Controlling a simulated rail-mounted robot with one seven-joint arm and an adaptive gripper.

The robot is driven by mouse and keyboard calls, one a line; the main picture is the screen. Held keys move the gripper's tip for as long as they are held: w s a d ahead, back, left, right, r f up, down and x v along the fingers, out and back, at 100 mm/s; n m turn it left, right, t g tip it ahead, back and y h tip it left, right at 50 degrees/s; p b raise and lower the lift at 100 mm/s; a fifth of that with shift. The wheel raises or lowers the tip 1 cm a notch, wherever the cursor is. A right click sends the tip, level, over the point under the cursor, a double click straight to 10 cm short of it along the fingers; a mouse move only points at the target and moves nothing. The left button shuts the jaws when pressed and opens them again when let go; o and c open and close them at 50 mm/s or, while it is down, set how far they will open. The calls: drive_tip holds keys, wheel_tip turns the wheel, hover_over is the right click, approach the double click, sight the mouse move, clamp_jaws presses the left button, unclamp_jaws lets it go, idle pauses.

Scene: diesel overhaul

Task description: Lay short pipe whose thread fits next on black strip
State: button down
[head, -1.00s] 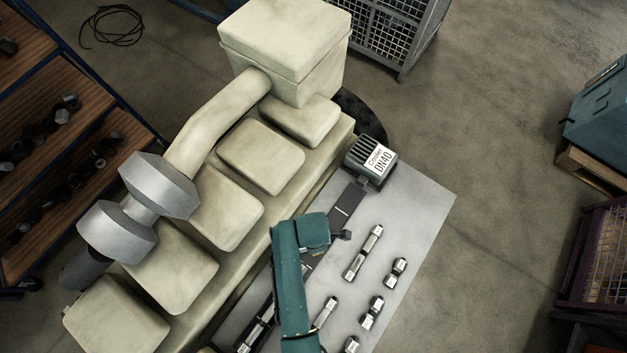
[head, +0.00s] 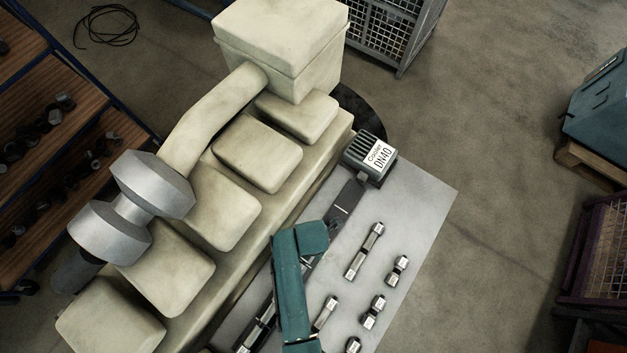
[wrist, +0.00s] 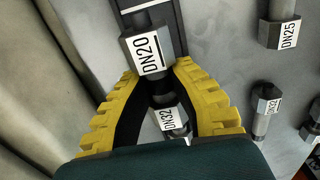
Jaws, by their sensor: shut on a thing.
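In the wrist view, my gripper's yellow fingers (wrist: 157,88) are shut around the dark middle of a short pipe. A hex end labelled DN20 (wrist: 147,52) shows beyond the fingertips, and an end labelled DN32 (wrist: 172,121) shows between the fingers. The black strip (wrist: 171,20) passes beneath or close beside the DN20 end; I cannot tell whether they touch. In the head view, the black strip (head: 345,204) runs diagonally from the cooler labelled DN40 (head: 370,157). Pipe pieces (head: 257,330) lie along its lower-left part. My teal wrist hides the gripper and the strip's middle.
Loose pipes lie right of the strip: a longer one (head: 364,251) and short ones (head: 397,270), (head: 373,312), (head: 325,313). The wrist view shows ends labelled DN25 (wrist: 286,34) and DN32 (wrist: 266,106). The cream engine (head: 238,205) borders the left.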

drive_tip(key=shift+w+f+b, duration=0.1)
drive_tip(key=shift+f+b, duration=1.1)
drive_tip(key=shift+f, duration=0.8)
drive_tip(key=shift+f, duration=0.15)
drive_tip(key=c, duration=1)
unclamp_jaws()
drive_tip(key=shift+c, duration=0.2)
wheel_tip(320, 180, up, 12)
